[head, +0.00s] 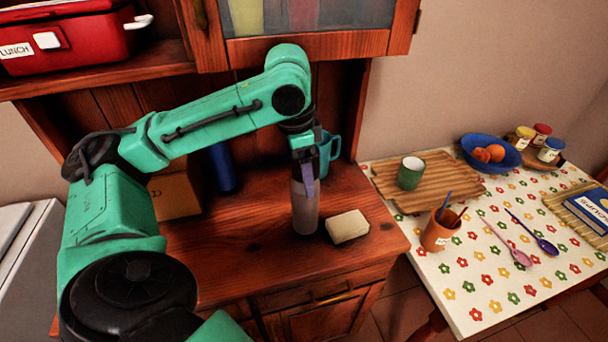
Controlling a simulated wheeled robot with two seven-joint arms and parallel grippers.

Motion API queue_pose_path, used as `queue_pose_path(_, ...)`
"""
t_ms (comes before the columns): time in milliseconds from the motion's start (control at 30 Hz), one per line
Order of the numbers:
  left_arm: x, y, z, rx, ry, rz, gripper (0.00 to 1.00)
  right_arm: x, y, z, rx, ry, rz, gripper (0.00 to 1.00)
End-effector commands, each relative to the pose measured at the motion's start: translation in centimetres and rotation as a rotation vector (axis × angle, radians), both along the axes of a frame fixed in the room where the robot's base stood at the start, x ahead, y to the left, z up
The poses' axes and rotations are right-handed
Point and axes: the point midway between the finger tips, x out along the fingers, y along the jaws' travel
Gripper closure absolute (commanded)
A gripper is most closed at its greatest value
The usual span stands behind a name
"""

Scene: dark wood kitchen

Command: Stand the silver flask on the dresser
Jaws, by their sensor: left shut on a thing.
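The silver flask (305,208) is upright at the dresser's counter (235,262), left of a cream block. Its base appears to meet the wood, though I cannot tell whether it bears on it fully. My left gripper (304,180) points down from above and is shut on the flask's upper part, hiding its top. My right gripper is not in view.
The cream block (347,227) lies close to the flask's right. Behind stand a teal mug (328,150), a dark blue cylinder (223,168) and a cardboard box (174,194). The front left of the counter is clear. A flowered table (480,285) stands at right.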

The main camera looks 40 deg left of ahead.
Motion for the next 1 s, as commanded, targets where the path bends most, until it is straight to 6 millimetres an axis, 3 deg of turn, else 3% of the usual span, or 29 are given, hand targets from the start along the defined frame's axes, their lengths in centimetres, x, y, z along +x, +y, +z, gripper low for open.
queue_pose_path(133,0.0,0.0,0.0,0.0,-0.002,0.0,1.0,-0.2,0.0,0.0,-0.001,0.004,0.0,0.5)
queue_pose_path(167,0.0,0.0,-0.1,0.0,0.0,0.0,0.17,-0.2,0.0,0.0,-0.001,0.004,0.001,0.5)
queue_pose_path(200,0.0,0.0,-0.1,0.0,0.0,0.0,0.02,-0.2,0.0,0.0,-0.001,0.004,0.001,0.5)
queue_pose_path(467,0.0,0.0,0.1,-0.001,-0.001,0.0,0.0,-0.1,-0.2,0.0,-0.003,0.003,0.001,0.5)
queue_pose_path(567,0.0,0.0,1.2,-0.001,-0.003,0.0,0.0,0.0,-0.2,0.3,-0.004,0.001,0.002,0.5)
queue_pose_path(767,-0.5,0.3,6.4,-0.003,-0.005,0.0,0.0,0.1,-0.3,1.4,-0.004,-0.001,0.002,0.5)
queue_pose_path(900,-0.9,0.7,10.5,-0.001,-0.003,0.0,0.0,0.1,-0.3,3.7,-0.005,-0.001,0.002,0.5)
queue_pose_path(1000,-1.1,0.8,12.0,0.001,0.0,0.002,0.0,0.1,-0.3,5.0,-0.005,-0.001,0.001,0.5)
